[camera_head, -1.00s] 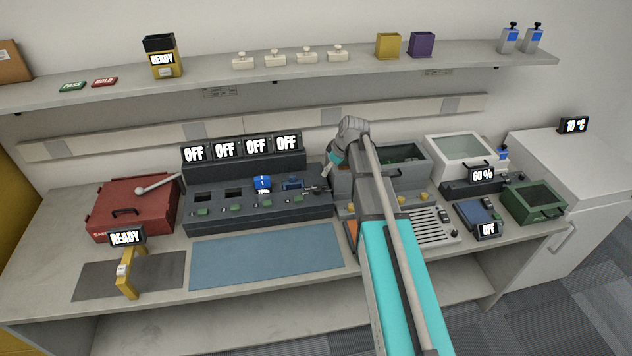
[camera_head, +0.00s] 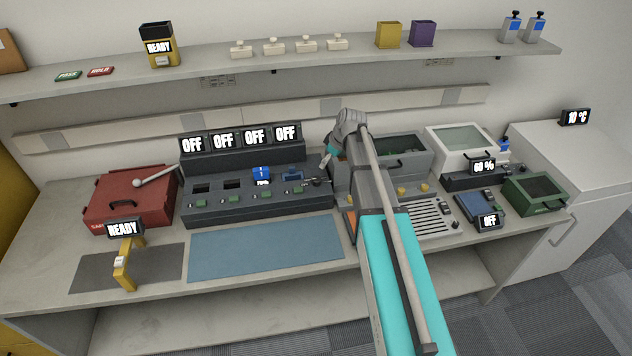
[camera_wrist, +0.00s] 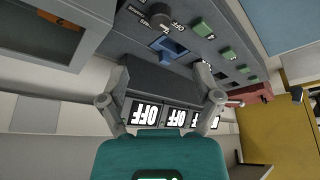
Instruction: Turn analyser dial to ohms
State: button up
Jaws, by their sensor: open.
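The analyser (camera_head: 225,212) is a dark console on the bench with several slots, green buttons and a row of displays (camera_head: 223,141) reading OFF. In the wrist view its dark round dial (camera_wrist: 160,17) sits at the top, beside a blue block (camera_wrist: 172,48) in a slot. An OFF mark is printed beside the dial; the other marks are too small to read. My gripper (camera_wrist: 162,98) is open and empty, its fingers apart from the dial. In the head view my gripper (camera_head: 320,178) is at the console's right end, partly hidden by my arm.
A grey box (camera_head: 405,145) stands just right of my gripper. A red case (camera_head: 125,205) is at the left. A blue mat (camera_head: 265,248) lies clear in front of the console. A shelf (camera_head: 210,60) runs above.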

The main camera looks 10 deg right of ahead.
aim_at(317, 178)
jog(key=shift+b+x, duration=5.1)
jog(key=shift+x, duration=0.75)
jog(key=c, duration=1)
jog(key=shift+a, duration=0.1)
grip_shut()
